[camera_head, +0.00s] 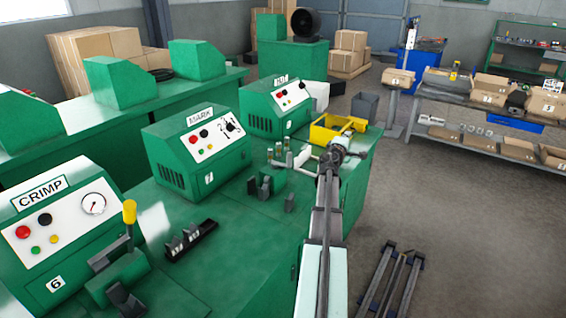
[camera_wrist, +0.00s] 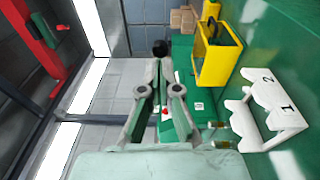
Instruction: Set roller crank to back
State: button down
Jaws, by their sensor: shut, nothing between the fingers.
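No part is labelled as the roller crank. The most crank-like part is a grey lever with a yellow knob (camera_head: 130,212), beside the green CRIMP machine (camera_head: 48,235) at the left of the head view. Its knob stands up; I cannot tell which setting this is. My gripper (camera_head: 343,152) is far to its right, over the bench's right end near a yellow bin (camera_head: 322,134). In the wrist view my gripper (camera_wrist: 160,70) has its fingers together and empty. No lever shows in the wrist view.
The MARK machine (camera_head: 197,148) and another green machine (camera_head: 275,107) stand along the bench. A white notched holder (camera_wrist: 272,110) lies beside my gripper. The floor at right is mostly open.

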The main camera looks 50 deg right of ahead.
jog(key=w+a+r+n+t+h+b, duration=0.15)
jog(key=w+r, duration=0.25)
jog(key=r, duration=0.4)
jog(key=w+a+r+n+t+h+p, duration=0.1)
jog(key=w+a+r, duration=0.2)
jog(key=w+r, duration=0.35)
jog(key=w+a+f+m+g+b, duration=0.2)
jog(key=a+f, duration=0.6)
jog(key=a, duration=0.1)
jog(key=w+a+f+m+g+y+b, duration=0.1)
jog(key=w+a+f+m+g+b, duration=0.1)
jog(key=a+f, duration=0.6)
jog(key=w+a+f+m+g+b, duration=0.2)
jog(key=w+a+f+g, duration=0.1)
jog(key=a+f, duration=0.6)
jog(key=a+g, duration=0.1)
jog(key=a, duration=0.2)
jog(key=shift+y+b, duration=0.35)
jog(key=shift+b, duration=0.05)
jog(key=shift+w+d+m+g, duration=0.1)
jog(key=shift+w+m+g, duration=0.05)
jog(key=shift+m+g, duration=0.1)
jog(key=s+d+p, duration=0.1)
jog(key=d+p, duration=0.2)
jog(key=d, duration=1)
jog(key=shift+d+r, duration=0.4)
